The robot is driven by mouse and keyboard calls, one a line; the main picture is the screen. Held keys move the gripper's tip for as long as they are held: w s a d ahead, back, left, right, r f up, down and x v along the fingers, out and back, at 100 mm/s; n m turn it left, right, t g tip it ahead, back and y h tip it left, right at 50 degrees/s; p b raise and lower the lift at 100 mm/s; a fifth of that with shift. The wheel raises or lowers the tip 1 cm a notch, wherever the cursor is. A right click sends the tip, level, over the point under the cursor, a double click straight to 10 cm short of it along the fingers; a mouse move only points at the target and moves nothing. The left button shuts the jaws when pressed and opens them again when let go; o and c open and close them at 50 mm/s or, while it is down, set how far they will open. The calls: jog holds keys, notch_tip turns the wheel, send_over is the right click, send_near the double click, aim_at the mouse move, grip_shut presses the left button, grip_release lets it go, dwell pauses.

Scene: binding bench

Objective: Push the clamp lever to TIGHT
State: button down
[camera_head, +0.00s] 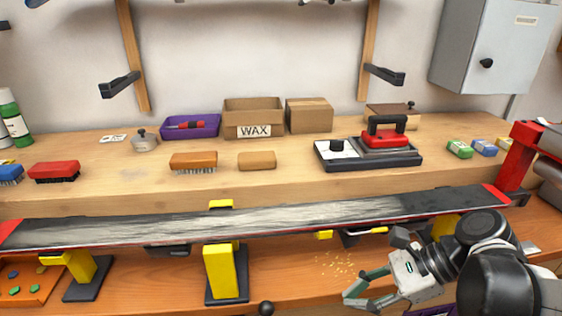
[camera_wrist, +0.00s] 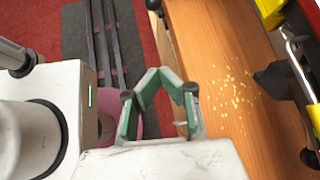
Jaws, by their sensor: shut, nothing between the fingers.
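The clamp lever with a yellow grip (camera_head: 373,231) sits under the front edge of the ski (camera_head: 260,218), right of centre. In the wrist view a yellow and silver clamp part (camera_wrist: 303,75) shows at the right edge, cut off by the frame. No TIGHT marking is readable. My gripper (camera_head: 352,297) is low at the front right, below and in front of the lever and apart from it.
Yellow supports (camera_head: 220,272) on black bases hold the ski. A round black knob (camera_head: 266,308) is at the bench's front edge. Yellow shavings (camera_head: 338,268) lie on the lower bench. Brushes, a wax box (camera_head: 254,118) and a red iron (camera_head: 386,132) stand behind.

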jog(key=shift+s+r+m+y, duration=0.3)
jog(key=shift+r+m+y, duration=0.25)
jog(key=shift+m+y, duration=0.2)
jog(key=s+a+r+b+x, duration=0.1)
jog(key=r+b+x, duration=0.1)
jog(key=x, duration=1.1)
jog(key=shift+w+a+r+b, duration=0.15)
jog(key=shift+w+a+b, duration=0.15)
jog(key=shift+b, duration=0.35)
jog(key=shift+w+r, duration=0.1)
jog(key=shift+r, duration=0.05)
